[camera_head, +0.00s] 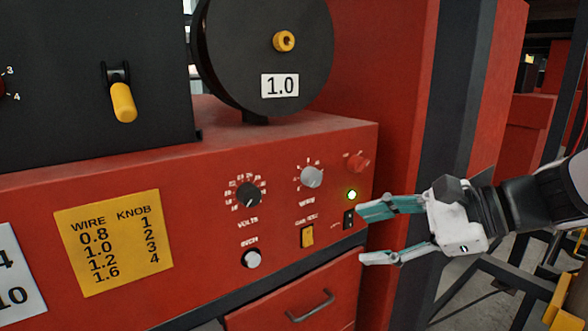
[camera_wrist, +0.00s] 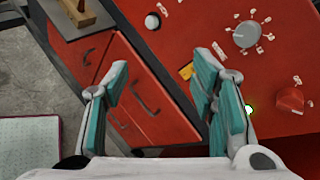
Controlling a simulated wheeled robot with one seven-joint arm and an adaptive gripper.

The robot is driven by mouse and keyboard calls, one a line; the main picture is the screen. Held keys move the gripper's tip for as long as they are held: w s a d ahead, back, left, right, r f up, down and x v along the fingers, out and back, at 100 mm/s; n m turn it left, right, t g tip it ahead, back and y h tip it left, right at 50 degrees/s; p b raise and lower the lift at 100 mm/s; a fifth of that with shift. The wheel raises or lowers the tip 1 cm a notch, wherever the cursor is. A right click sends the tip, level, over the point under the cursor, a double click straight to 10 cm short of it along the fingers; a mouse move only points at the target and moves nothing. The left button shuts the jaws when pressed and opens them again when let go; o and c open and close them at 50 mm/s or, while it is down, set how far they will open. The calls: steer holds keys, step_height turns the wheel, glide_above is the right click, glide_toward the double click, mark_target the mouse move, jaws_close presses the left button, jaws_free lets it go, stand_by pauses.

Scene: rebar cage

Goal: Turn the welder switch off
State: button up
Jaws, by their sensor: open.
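The welder's red front panel (camera_head: 200,200) carries a small black switch (camera_head: 349,219) below a glowing yellow-green lamp (camera_head: 351,195). I cannot read the switch's position. A yellow switch (camera_head: 307,236) sits to its left. My gripper (camera_head: 362,235) is open and empty at the panel's right side, its upper fingertip close beside the black switch; contact cannot be told. In the wrist view my gripper (camera_wrist: 161,66) has its fingers spread. The lamp (camera_wrist: 249,109) shows right of the right finger, and the yellow switch (camera_wrist: 187,70) is partly covered. The black switch is not visible there.
The panel also has a black volts knob (camera_head: 248,195), a grey knob (camera_head: 311,177), a red knob (camera_head: 357,161) and a white button (camera_head: 252,258). A drawer handle (camera_head: 311,305) sticks out below. A wire spool (camera_head: 262,45) stands above. A dark post (camera_head: 450,110) rises behind my gripper.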

steer(key=w+d+r+m+t+y, duration=0.1)
steer(key=w+d+m+t, duration=0.45)
steer(key=w+d, duration=0.2)
steer(key=m+t+h+b, duration=0.1)
steer(key=m+t, duration=0.2)
steer(key=m, duration=0.1)
glide_toward(366, 166)
steer(key=shift+g, duration=0.25)
steer(key=x, duration=0.9)
steer(key=shift+w+a+r, duration=0.2)
steer(key=shift+w+a, duration=0.05)
steer(key=shift+w, duration=0.1)
steer(key=c, duration=1.1)
steer(key=shift+c, duration=0.2)
